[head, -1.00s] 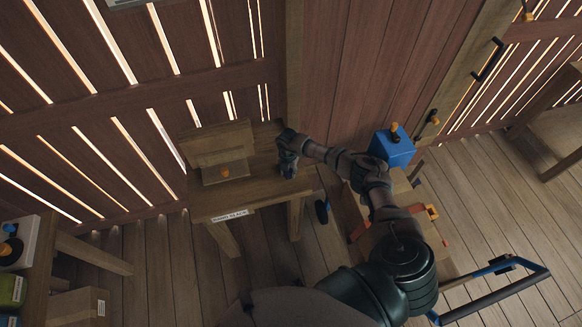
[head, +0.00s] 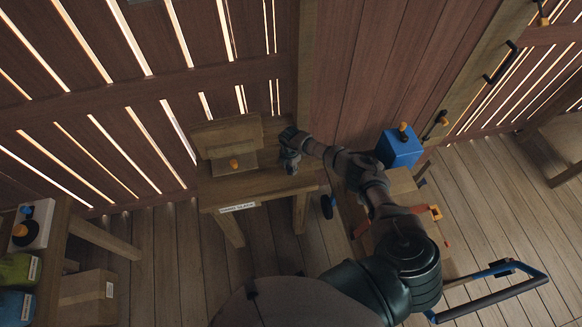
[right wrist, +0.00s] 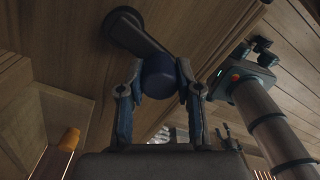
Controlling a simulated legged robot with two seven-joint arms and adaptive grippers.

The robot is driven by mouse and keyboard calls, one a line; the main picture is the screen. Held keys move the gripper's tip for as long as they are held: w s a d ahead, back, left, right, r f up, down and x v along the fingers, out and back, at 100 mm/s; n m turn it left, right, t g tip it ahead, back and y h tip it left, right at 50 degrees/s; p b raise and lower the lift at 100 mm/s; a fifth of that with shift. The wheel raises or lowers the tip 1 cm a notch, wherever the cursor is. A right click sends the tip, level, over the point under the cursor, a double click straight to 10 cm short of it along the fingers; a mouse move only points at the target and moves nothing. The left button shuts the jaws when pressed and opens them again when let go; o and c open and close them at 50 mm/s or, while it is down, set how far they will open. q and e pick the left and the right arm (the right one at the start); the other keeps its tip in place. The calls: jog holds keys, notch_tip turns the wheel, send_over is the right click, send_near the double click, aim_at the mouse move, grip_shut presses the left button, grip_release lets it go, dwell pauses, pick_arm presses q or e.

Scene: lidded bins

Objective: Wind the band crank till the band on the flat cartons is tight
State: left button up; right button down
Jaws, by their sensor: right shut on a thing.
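My right gripper (head: 289,160) is at the right end of a small wooden bench (head: 225,192). In the right wrist view its two fingers are closed on the sides of a round dark blue crank knob (right wrist: 158,78). The knob sits at the end of a dark crank arm (right wrist: 135,38) against a wooden surface. In the head view the gripper hides the crank. Tan cartons (head: 399,183) lie to the right, partly behind my right arm; I cannot make out the band or how tight it is. My left gripper is not in view.
A white label (head: 237,208) is on the bench's front edge, and an orange knob (head: 235,163) is on the bench. A blue box (head: 400,148) stands by the cartons. A blue-and-black handle (head: 500,288) juts out at lower right. Open floor (head: 170,260) lies left of the bench.

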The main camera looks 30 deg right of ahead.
jog(key=shift+s+a+f, duration=0.1)
jog(key=shift+s+f, duration=0.05)
jog(key=c, duration=0.8)
grip_release()
jog(key=shift+w+r, duration=0.2)
jog(key=shift+r, duration=0.2)
notch_tip(320, 180, up, 11)
jog(key=shift+r, duration=0.1)
